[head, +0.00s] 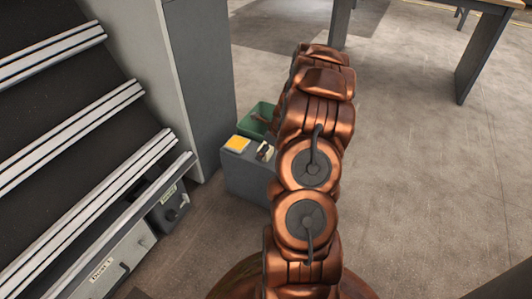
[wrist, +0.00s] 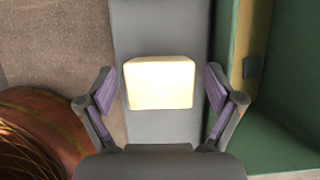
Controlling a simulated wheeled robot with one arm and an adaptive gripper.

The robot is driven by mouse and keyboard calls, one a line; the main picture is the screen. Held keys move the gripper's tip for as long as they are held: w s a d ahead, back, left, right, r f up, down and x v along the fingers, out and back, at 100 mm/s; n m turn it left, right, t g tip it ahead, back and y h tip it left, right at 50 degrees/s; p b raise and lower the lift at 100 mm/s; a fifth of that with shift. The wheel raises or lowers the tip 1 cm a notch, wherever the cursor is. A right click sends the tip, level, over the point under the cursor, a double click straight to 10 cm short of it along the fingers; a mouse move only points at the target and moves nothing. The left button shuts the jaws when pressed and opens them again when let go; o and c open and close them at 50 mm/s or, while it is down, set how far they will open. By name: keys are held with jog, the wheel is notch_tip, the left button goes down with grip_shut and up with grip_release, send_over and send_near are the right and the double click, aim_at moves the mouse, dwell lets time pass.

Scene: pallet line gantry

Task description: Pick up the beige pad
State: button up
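The beige pad (wrist: 160,82) is a pale cream block with rounded corners. In the wrist view it lies on a grey surface, centred between my fingers. My gripper (wrist: 159,88) is open, with a gap between each finger and the pad. In the head view my arm hides most of the gripper. A small beige patch with dark parts over it, beside my arm, seems to be the pad (head: 264,153) and my fingers. Whether the fingers reach down beside the pad is hard to tell.
The pad's support is a low grey box (head: 245,180), also bearing a yellow pad (head: 237,143) at its left. A green bin (head: 261,112) stands right behind it. A grey cabinet side (head: 203,85) and sloped rack (head: 75,110) stand left. Open floor (head: 420,160) lies right.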

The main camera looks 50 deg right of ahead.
jog(key=c, duration=1.2)
jog(key=shift+r, duration=0.1)
notch_tip(320, 180, up, 3)
jog(key=p, duration=0.2)
jog(key=shift+r+p, duration=0.1)
jog(key=shift+p, duration=0.25)
jog(key=shift+s+a+r, duration=0.15)
jog(key=shift+r, duration=0.1)
jog(key=s+a+r+p, duration=0.1)
jog(key=s+a+p, duration=0.4)
jog(key=s+a, duration=0.5)
jog(key=shift+a, duration=1.05)
jog(key=o, duration=0.6)
jog(key=c, duration=0.5)
